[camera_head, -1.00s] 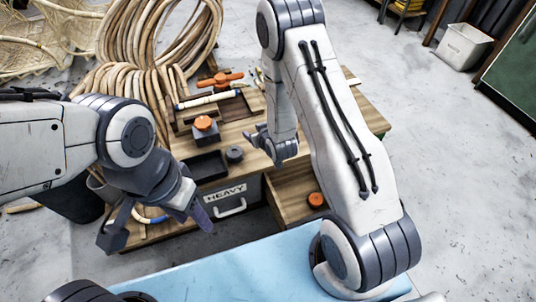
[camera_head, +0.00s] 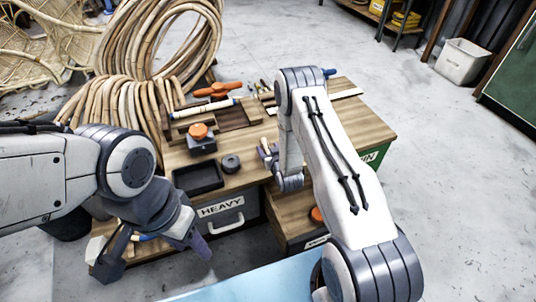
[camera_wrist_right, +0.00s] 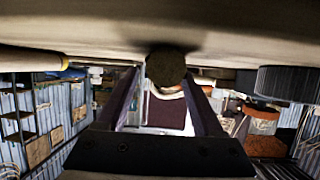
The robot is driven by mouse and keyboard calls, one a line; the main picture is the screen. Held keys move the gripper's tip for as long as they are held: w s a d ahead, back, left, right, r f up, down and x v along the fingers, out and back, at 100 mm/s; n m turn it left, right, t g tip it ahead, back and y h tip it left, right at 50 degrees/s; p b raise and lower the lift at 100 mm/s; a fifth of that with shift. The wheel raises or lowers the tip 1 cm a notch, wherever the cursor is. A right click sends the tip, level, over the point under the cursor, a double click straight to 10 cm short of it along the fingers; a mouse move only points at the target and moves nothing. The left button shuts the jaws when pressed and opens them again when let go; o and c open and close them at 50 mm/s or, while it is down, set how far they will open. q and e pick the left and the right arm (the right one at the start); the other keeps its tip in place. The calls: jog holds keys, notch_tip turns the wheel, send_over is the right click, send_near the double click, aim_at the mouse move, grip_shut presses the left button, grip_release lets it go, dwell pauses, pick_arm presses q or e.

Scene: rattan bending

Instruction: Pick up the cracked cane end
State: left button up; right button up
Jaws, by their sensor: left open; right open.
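In the right wrist view, a short round piece with a dark end face (camera_wrist_right: 166,66) sits between the fingertips of my right gripper (camera_wrist_right: 166,78). It may be the cane end; I cannot make out a crack. The fingers are open, with a gap around it. In the head view, my right gripper (camera_head: 268,156) is low over the workbench (camera_head: 237,181), beside a small pale piece (camera_head: 265,145) partly hidden by the fingers. My left gripper (camera_head: 155,252) is open and empty in front of the bench's left side.
A black roll (camera_head: 231,163), a black tray (camera_head: 198,178) and an orange-topped block (camera_head: 201,138) stand left of my right gripper. Cane coils (camera_head: 150,45) stand behind left. A HEAVY drawer (camera_head: 222,212) is in the bench front. A blue surface (camera_head: 250,284) lies nearest.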

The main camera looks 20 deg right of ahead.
jog(key=x, duration=0.2)
jog(key=shift+w+f, duration=0.15)
jog(key=shift+w, duration=0.05)
grip_shut()
